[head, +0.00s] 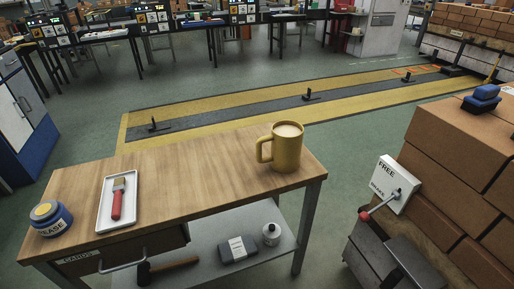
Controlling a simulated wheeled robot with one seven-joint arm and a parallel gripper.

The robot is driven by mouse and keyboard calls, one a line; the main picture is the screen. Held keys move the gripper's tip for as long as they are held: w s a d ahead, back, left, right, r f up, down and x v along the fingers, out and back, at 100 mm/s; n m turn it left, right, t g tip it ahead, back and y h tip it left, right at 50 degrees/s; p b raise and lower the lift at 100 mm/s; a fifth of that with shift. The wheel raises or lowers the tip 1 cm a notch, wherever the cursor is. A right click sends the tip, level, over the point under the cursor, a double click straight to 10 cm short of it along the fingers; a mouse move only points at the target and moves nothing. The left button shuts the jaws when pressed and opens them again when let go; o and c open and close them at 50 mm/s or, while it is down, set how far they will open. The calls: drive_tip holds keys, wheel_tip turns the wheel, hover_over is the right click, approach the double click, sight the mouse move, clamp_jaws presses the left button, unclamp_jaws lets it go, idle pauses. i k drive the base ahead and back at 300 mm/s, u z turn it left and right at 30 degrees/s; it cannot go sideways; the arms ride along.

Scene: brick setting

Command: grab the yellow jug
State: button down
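The yellow jug (286,150) looks like a large mug with a handle on its left side. It stands upright near the right end of a wooden-topped workbench (190,165). Its top shows a pale, cream-coloured surface inside the rim. Nothing touches it. My gripper is not in the head view.
On the bench's left are a white tray (104,218) with a red-handled brush (117,200) and a blue grease tin (50,217). Stacked brown blocks (450,150) and a lever box (394,185) stand right.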

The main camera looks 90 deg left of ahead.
sight(278, 149)
drive_tip(key=u, duration=2.9)
drive_tip(key=k, duration=0.5)
drive_tip(key=u, duration=0.4)
drive_tip(key=i, duration=0.3)
drive_tip(key=z, duration=0.2)
